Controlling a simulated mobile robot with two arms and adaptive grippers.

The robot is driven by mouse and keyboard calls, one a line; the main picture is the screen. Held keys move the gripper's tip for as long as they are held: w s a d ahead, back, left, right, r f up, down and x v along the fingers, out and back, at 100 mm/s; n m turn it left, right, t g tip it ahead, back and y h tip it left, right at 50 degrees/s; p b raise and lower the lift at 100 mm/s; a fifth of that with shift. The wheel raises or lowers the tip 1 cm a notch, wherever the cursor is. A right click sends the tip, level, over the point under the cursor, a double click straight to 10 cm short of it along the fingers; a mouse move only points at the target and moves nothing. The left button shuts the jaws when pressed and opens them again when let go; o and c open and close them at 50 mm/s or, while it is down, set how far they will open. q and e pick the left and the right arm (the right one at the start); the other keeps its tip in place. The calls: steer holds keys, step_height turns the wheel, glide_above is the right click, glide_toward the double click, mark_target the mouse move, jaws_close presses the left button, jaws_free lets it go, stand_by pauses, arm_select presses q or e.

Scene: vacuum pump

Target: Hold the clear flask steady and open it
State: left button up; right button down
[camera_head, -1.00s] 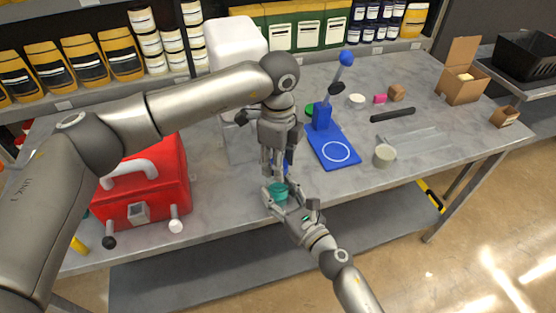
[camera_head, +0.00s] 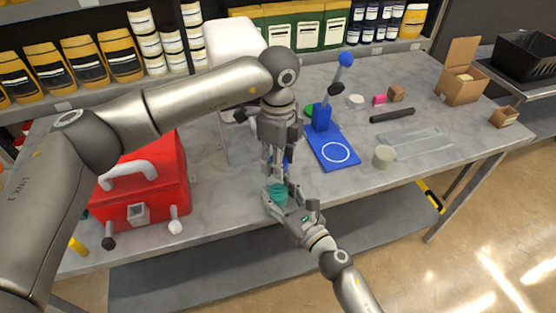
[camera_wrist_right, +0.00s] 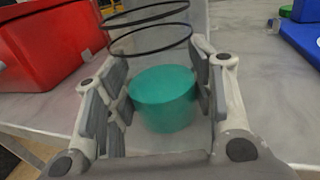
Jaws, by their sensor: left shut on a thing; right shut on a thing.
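The clear flask shows mainly by its teal lower part (camera_head: 278,193), near the bench's front edge. It also shows in the right wrist view (camera_wrist_right: 164,98), with two thin black rings (camera_wrist_right: 148,28) above it, one over the other. Its clear walls are hard to see. My right gripper (camera_head: 280,197) comes from the front and is shut on the flask, with fingers on both sides of the teal part. My left gripper (camera_head: 278,166) points down right above and is shut on the flask's top; its fingers partly hide what they grip.
A red toolbox (camera_head: 150,195) stands left of the grippers. A blue stand (camera_head: 325,150) is close on the right, with a small pale cup (camera_head: 384,156) beyond it. A white container (camera_head: 232,43) stands behind.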

arm_select(q)
steer(key=shift+r, duration=0.6)
steer(key=shift+r, duration=2)
arm_select(e)
steer(key=c, duration=0.6)
jaws_free()
steer(key=shift+o, duration=0.2)
steer(key=shift+s, duration=0.1)
